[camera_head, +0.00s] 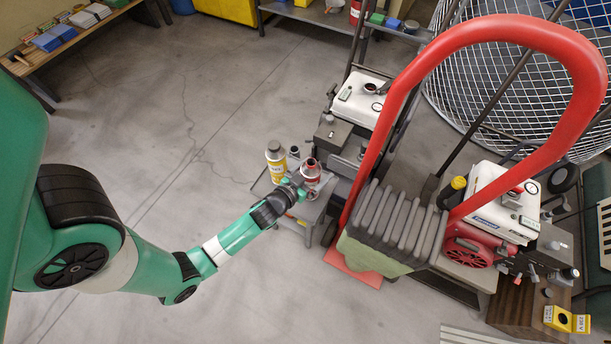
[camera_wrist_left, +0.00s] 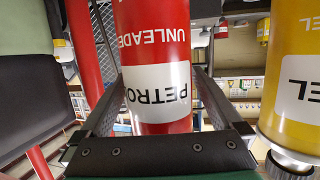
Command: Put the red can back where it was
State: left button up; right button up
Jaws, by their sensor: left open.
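The red can (camera_head: 310,174) has a white label and is upright over the small grey stand (camera_head: 318,207). It fills the middle of the left wrist view (camera_wrist_left: 155,55), where its petrol label reads upside down. My left gripper (camera_head: 302,184) is open, with one finger on each side of the red can. I cannot tell whether the fingers touch it, and its base is hidden in the head view. A yellow can (camera_head: 276,164) stands just left of the red can; it also shows at the right of the left wrist view (camera_wrist_left: 300,60). My right gripper is not in view.
Close right of the stand are a large red hoop handle (camera_head: 395,105) and a machine with a white tank (camera_head: 365,100). Another red-and-white engine (camera_head: 490,215) is farther right. A wire-mesh drum (camera_head: 510,85) stands behind. Open concrete floor (camera_head: 150,150) lies left.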

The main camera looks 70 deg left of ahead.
pick_arm(q)
jog(key=b+v, duration=0.1)
jog(key=v, duration=1)
jog(key=shift+s+d, duration=0.2)
jog(key=shift+s, duration=0.05)
jog(key=w+d+r+t+p, duration=0.1)
jog(key=w+r+t+p, duration=0.15)
jog(key=w+r, duration=0.7)
jog(key=w+d+r+t+p, duration=0.1)
jog(key=w+r+t+p, duration=0.2)
jog(key=r, duration=1.3)
jog(key=w+r+t+p, duration=0.1)
jog(key=w+r+p, duration=0.45)
jog(key=r, duration=0.75)
jog(key=s+d+r+m+t+h+p, duration=0.1)
jog(key=d+r+m+t+h+p, duration=0.3)
jog(key=r, duration=1)
jog(key=s+d+r+m+t+h+p, duration=0.15)
jog(key=d+r, duration=0.35)
jog(key=r, duration=1)
jog(key=s+d+r+m+t+h+p, duration=0.1)
jog(key=s+d+r+t+h+p, duration=0.25)
jog(key=r, duration=1.05)
notch_tip(320, 180, up, 38)
jog(key=w+d+p, duration=0.1)
jog(key=d+p, duration=0.1)
jog(key=p, duration=3.5)
jog(key=shift+m+h+p, duration=0.35)
jog(key=shift+h+p, duration=0.05)
